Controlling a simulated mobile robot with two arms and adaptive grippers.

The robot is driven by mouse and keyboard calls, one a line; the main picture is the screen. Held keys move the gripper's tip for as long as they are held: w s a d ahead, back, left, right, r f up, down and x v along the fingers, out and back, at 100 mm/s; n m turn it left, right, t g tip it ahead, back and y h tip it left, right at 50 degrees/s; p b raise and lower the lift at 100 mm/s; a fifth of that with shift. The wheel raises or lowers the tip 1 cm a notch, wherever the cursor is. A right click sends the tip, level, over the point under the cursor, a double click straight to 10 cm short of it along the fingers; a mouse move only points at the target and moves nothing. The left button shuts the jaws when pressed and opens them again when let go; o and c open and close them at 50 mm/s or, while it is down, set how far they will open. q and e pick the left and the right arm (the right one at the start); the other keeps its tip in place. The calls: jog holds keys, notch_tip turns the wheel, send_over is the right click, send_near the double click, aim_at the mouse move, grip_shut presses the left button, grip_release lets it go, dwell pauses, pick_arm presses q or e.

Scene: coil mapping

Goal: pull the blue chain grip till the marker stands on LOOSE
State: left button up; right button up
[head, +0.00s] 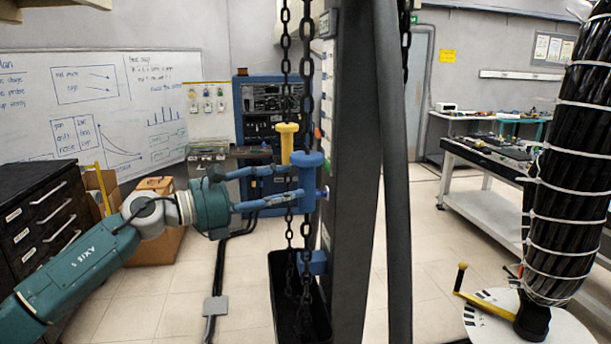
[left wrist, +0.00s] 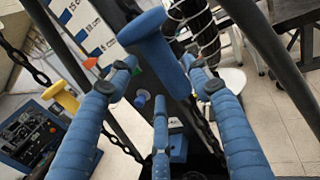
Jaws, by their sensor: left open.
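The blue chain grip (head: 311,182) hangs upright on the right-hand dark chain (head: 306,60), beside the dark post. In the left wrist view the blue grip (left wrist: 152,38) appears tilted between my fingers. My left gripper (head: 298,184) is open, its blue fingers reaching in from the left at the grip's height. I cannot tell whether any finger touches it. The yellow grip (head: 288,142) is on the other chain, behind and slightly left. A label board (head: 327,100) on the post is seen edge-on. Red and green pointed pieces show in the left wrist view, but no word LOOSE is readable.
The dark post (head: 353,150) stands close right of the grip. A dark bin (head: 283,300) below takes the chain ends. A black bundle with white ties (head: 572,170) stands at the right above a white disc (head: 560,325) with a yellow crank (head: 462,275).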

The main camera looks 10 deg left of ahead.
aim_at(305, 183)
pick_arm(q)
jog(key=p+x, duration=0.2)
jog(key=x, duration=0.3)
jog(key=shift+w+d, duration=0.15)
